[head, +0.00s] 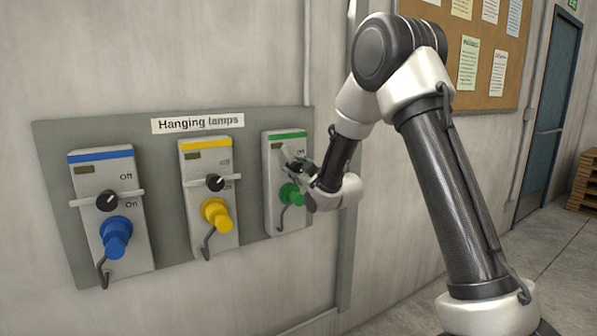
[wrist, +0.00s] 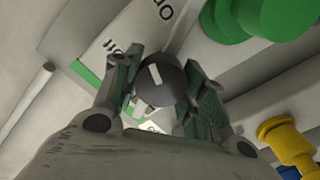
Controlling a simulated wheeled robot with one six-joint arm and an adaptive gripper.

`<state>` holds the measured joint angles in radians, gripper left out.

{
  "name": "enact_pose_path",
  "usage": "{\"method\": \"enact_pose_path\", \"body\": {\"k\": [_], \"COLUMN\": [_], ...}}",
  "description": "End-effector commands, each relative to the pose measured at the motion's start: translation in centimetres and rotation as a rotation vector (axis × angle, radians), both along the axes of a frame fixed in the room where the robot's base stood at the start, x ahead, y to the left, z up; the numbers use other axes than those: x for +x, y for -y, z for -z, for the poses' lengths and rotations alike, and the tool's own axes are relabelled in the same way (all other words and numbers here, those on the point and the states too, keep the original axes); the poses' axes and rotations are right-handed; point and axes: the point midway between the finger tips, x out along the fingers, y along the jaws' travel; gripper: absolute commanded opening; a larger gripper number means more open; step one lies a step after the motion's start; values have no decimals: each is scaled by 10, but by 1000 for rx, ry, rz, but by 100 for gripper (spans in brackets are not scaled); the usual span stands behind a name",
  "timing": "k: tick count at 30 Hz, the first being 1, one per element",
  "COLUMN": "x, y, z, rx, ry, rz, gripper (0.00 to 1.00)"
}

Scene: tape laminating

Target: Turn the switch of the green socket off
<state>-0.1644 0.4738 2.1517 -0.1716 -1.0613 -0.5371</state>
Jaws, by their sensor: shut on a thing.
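The green socket (head: 271,196) is the rightmost grey box on the wall panel, with a green stripe on top and a green plug (head: 291,194) low on it. My gripper (head: 296,163) is at its switch, which it hides in the head view. In the wrist view, the dark round switch knob (wrist: 177,86) sits between the two fingers of my gripper (wrist: 165,92), which is shut on it. A white mark shows on the knob's left part. The "Off" and "On" lettering shows above it; which one the mark points to exactly, I cannot tell.
The yellow socket (head: 194,166), with its yellow plug (head: 217,214), and the blue socket (head: 86,180), with its blue plug (head: 116,238), are to the left on the same panel (head: 55,135). A vertical conduit stands right of the panel. Open floor lies to the right.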

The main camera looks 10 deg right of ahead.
Motion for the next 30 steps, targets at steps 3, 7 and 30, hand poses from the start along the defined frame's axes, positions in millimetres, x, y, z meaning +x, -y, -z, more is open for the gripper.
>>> {"method": "enact_pose_path", "body": {"k": [3,7,30], "x": [0,0,-1], "y": [-1,-1,-2], "z": [1,1,4], "rx": [-103,-220,-877], "ry": [32,69,283], "rz": [0,-1,-2], "gripper": [0,0,0]}}
